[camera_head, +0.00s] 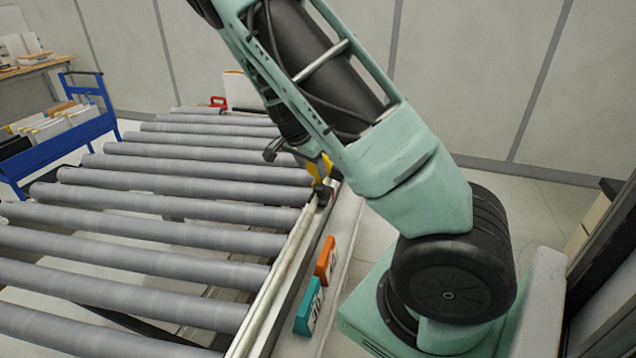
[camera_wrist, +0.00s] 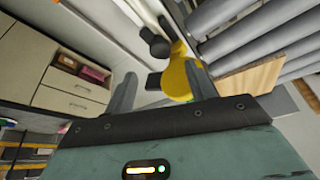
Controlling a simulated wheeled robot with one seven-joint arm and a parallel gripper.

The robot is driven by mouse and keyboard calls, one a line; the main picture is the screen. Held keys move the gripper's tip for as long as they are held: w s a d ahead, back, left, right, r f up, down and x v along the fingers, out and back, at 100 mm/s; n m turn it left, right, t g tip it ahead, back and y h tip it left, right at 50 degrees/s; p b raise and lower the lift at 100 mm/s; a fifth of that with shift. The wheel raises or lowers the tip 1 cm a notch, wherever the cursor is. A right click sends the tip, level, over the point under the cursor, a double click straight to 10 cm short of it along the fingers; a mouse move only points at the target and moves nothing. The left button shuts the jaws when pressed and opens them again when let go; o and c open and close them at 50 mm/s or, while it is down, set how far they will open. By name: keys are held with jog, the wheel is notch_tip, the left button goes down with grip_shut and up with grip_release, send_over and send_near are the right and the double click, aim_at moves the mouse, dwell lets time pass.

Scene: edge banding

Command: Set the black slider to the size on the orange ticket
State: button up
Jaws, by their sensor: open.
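The orange ticket (camera_head: 325,260) stands on the side rail of the roller conveyor; its writing is not readable from here. A teal ticket (camera_head: 309,306) stands nearer along the same rail. A black block, seemingly the slider (camera_head: 322,194), sits on the rail beyond the tickets, below a yellow part (camera_head: 320,167). In the wrist view my gripper (camera_wrist: 161,88) is open, its fingers apart. The yellow part (camera_wrist: 180,78) shows by the right finger, with a black knob (camera_wrist: 157,44) beyond. I cannot tell whether a finger touches it.
Grey rollers (camera_head: 180,215) fill the left and middle. A blue cart (camera_head: 75,135) with boards stands at the far left. A red piece (camera_head: 218,101) is at the conveyor's far end. Drawers (camera_wrist: 70,92) show at the left in the wrist view.

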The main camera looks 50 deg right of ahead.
aim_at(319, 185)
jog(key=p+x, duration=0.1)
jog(key=x, duration=0.7)
